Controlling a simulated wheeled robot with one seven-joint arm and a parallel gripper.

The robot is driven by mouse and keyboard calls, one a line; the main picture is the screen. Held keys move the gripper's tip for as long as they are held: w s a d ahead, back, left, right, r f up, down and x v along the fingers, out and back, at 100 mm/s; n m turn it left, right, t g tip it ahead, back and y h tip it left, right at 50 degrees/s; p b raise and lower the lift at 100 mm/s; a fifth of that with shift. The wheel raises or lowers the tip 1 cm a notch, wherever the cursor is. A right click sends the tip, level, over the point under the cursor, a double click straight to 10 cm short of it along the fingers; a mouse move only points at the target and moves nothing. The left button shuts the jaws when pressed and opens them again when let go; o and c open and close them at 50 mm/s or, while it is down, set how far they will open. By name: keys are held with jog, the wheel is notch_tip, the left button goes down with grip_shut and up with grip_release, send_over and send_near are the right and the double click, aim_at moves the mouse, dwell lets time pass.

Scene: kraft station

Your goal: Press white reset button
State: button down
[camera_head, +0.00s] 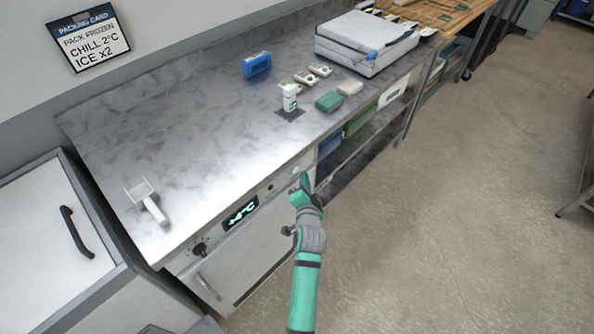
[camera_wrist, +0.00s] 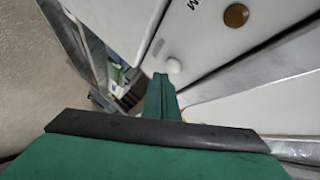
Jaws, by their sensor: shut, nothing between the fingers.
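The white reset button (camera_wrist: 174,66) is a small round knob on the pale front panel in the wrist view. In the head view a small pale spot at the panel's right end, just above my gripper, looks like the same button (camera_head: 296,170). My gripper (camera_head: 303,182) is green, shut and empty, reaching up to the panel's right end. In the wrist view its fingertips (camera_wrist: 161,77) lie right beside the button's lower left edge. I cannot tell whether they touch it. The button's face is not covered in the wrist view.
A brown button (camera_wrist: 236,15) sits further along the panel. A temperature display (camera_head: 241,214) and a dark knob (camera_head: 199,248) are to its left. The marble counter (camera_head: 190,130) overhangs above, with a white bottle (camera_head: 290,98) on it. Open floor (camera_head: 440,220) lies to the right.

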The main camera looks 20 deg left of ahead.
jog(key=shift+s+d, duration=0.3)
jog(key=shift+d, duration=0.5)
jog(key=shift+s+d, duration=0.25)
jog(key=shift+d, duration=0.55)
jog(key=shift+s+d, duration=0.3)
jog(key=shift+d, duration=0.5)
jog(key=s+d+f+n+h, duration=0.1)
jog(key=s+d+f, duration=0.1)
jog(key=s+d, duration=0.4)
jog(key=s+d+f+t+h, duration=0.1)
jog(key=s+d+f+h, duration=0.15)
jog(key=s, duration=0.65)
jog(key=s+d+f+n+h, duration=0.1)
jog(key=s+d, duration=0.4)
jog(key=s, duration=0.2)
jog(key=s+d+r+n, duration=0.1)
jog(key=s+r, duration=0.2)
jog(key=s, duration=0.4)
jog(key=s+d+r+n+h, duration=0.1)
jog(key=s+d+r+n, duration=0.1)
jog(key=s+r, duration=0.2)
jog(key=s+d+r+n+h, duration=0.1)
jog(key=s+r, duration=0.2)
jog(key=s, duration=0.7)
jog(key=shift+s+d+r+t, duration=0.15)
jog(key=shift+d+r+t, duration=0.15)
jog(key=shift+r, duration=0.1)
